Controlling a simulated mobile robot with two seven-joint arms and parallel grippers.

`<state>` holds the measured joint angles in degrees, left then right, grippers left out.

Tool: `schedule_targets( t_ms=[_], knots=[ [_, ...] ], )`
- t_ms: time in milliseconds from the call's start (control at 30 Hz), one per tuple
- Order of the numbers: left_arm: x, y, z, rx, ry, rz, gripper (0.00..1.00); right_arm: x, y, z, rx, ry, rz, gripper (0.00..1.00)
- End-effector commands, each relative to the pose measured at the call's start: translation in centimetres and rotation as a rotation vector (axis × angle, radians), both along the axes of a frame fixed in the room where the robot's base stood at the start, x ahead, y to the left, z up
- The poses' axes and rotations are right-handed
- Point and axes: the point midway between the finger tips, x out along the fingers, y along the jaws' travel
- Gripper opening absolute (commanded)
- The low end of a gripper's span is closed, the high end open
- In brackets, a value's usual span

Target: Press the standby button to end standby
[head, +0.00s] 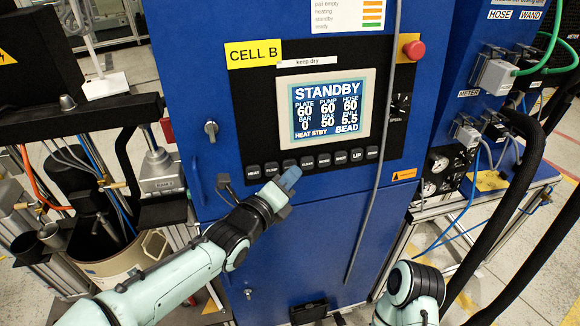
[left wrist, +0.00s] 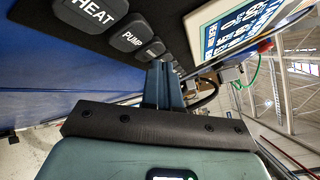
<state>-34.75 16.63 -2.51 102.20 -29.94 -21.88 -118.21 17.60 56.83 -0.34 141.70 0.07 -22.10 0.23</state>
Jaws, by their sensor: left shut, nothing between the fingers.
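The blue control cabinet (head: 195,95) carries a lit screen (head: 327,108) reading STANDBY and "HEAT STBY". Below it runs a row of dark buttons; HEAT (head: 253,172) is at the left end and UP (head: 356,156) near the right. HEAT (left wrist: 92,12) and PUMP (left wrist: 131,38) read clearly in the left wrist view. Most other labels are too small to read, so I cannot tell which is the standby button. My left gripper (head: 290,179) is shut and empty, its blue tips just below the row's left-middle. It also shows in the left wrist view (left wrist: 162,80); contact is unclear.
A red knob (head: 414,50) sits right of the screen. A grey cable (head: 372,215) hangs down the cabinet front. A white pail (head: 130,262) stands at lower left. Black hoses (head: 510,185) hang at right. Part of my right arm shows at the bottom.

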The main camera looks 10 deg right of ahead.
Motion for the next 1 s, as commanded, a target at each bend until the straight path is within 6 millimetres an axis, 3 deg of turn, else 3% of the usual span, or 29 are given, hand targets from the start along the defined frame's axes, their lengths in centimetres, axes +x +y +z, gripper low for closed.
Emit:
schedule_targets(
  t_ms=[1000],
  knots=[
    [0.92, 0.05, -0.19, 0.001, 0.001, 0.001, 0.00, 0.02, 0.00, 0.08, 0.000, 0.000, 0.000, 0.43]
  ],
)
